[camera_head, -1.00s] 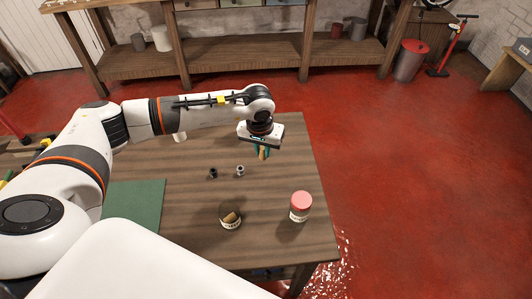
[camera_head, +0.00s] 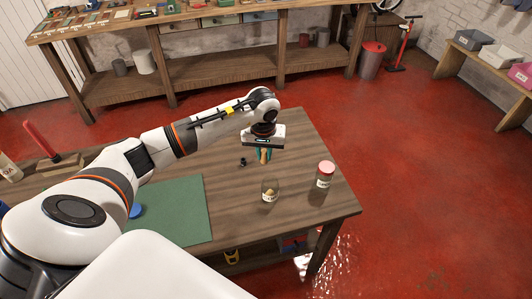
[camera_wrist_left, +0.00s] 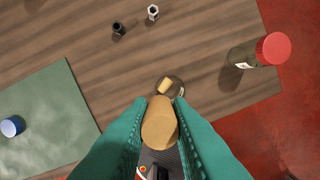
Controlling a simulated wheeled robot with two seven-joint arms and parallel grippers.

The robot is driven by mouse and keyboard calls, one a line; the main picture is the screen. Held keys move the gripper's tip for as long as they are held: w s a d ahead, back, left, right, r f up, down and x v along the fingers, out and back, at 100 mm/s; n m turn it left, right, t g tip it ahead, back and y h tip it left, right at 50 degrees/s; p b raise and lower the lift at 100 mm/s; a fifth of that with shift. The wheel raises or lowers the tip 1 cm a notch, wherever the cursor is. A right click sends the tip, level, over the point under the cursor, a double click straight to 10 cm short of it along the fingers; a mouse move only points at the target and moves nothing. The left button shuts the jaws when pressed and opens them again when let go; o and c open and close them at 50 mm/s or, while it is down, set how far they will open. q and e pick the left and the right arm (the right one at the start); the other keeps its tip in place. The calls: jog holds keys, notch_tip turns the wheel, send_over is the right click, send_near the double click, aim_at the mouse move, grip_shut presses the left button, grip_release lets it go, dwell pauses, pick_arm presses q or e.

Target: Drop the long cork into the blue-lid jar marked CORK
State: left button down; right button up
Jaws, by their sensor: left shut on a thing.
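My left gripper (camera_head: 264,156) is shut on a tan long cork (camera_head: 264,155) and holds it above the table. In the left wrist view the cork (camera_wrist_left: 160,124) sits between the teal fingers (camera_wrist_left: 160,108). An open glass jar (camera_head: 270,191) with a pale label and a cork piece inside stands on the table, in front of the gripper in the head view. In the left wrist view this jar (camera_wrist_left: 179,90) is just beyond the held cork's end and partly hidden. Its label is too small to read. A blue lid (camera_head: 135,210) lies on the green mat (camera_head: 180,222), apart from the jar.
A jar with a red lid (camera_head: 325,173) stands right of the open jar, near the table (camera_head: 335,203) edge. Two small nut-like pieces, one dark (camera_wrist_left: 118,30) and one grey (camera_wrist_left: 153,13), lie on the wood. A workbench (camera_head: 205,75) stands behind.

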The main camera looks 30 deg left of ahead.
aim_at(265, 163)
pick_arm(q)
notch_tip(265, 163, down, 5)
jog(key=shift+r+b, duration=0.1)
jog(key=shift+b, duration=0.95)
jog(key=shift+w+f, duration=0.15)
jog(key=shift+f, duration=0.35)
pick_arm(e)
jog(key=f, duration=0.2)
jog(key=shift+w+d+f, duration=0.1)
jog(key=shift+w+f, duration=0.1)
jog(key=shift+f, duration=0.1)
pick_arm(q)
jog(key=c, duration=1.2)
grip_release()
jog(key=shift+c, duration=0.2)
jog(key=shift+r+b, duration=0.3)
jog(key=shift+r, duration=0.3)
jog(key=r, duration=0.3)
jog(key=s+r+b, duration=0.1)
jog(key=r, duration=0.3)
jog(key=r+b, duration=0.1)
jog(key=r, duration=0.2)
jog(key=shift+s+d+r, duration=0.2)
jog(key=shift+d+r, duration=0.15)
jog(key=shift+r, duration=0.05)
pick_arm(e)
notch_tip(265, 163, down, 3)
jog(key=shift+r, duration=0.2)
